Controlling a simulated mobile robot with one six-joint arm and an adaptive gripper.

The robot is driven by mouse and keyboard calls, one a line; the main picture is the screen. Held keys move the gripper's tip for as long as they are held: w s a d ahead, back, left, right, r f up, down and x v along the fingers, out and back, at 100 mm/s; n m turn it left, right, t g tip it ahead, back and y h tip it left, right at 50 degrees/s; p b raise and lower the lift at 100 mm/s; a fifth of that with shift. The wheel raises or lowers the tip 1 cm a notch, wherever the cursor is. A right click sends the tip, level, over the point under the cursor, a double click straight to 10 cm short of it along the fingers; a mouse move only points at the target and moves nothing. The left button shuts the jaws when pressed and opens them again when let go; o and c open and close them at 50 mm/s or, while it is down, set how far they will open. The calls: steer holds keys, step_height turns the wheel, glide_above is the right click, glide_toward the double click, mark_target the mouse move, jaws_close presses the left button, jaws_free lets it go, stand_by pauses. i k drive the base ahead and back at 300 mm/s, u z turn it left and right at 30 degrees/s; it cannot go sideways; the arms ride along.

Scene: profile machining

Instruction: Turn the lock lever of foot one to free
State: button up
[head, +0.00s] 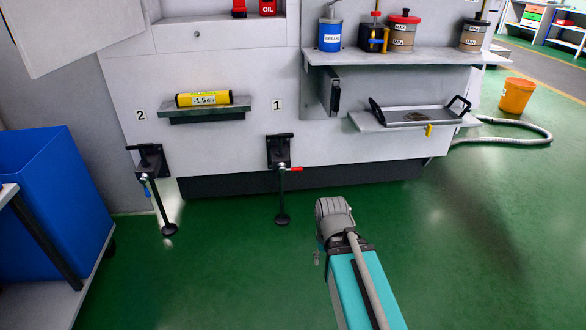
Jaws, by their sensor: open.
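Foot one is the levelling foot under the label 1 (277,104). It has a black bracket (279,150) on the machine front, a dark upright spindle (282,195) and a round pad (282,219) at the floor. Its lock lever (293,169) is red and points to the right, roughly level, at the bracket's lower edge. My arm reaches up from the bottom right and ends in a grey joint below and right of foot one, apart from it. My gripper's fingers cannot be made out.
Foot two (150,160), with a blue lever (147,188), stands to the left. A shelf (205,112) holds a yellow level (204,99). A tray (415,118) juts out at right. A blue bin (55,180) stands far left. The green floor before foot one is clear.

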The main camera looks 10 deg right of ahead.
mark_target(281, 166)
steer(key=z, duration=0.05)
steer(key=i, duration=1)
steer(key=u, duration=0.05)
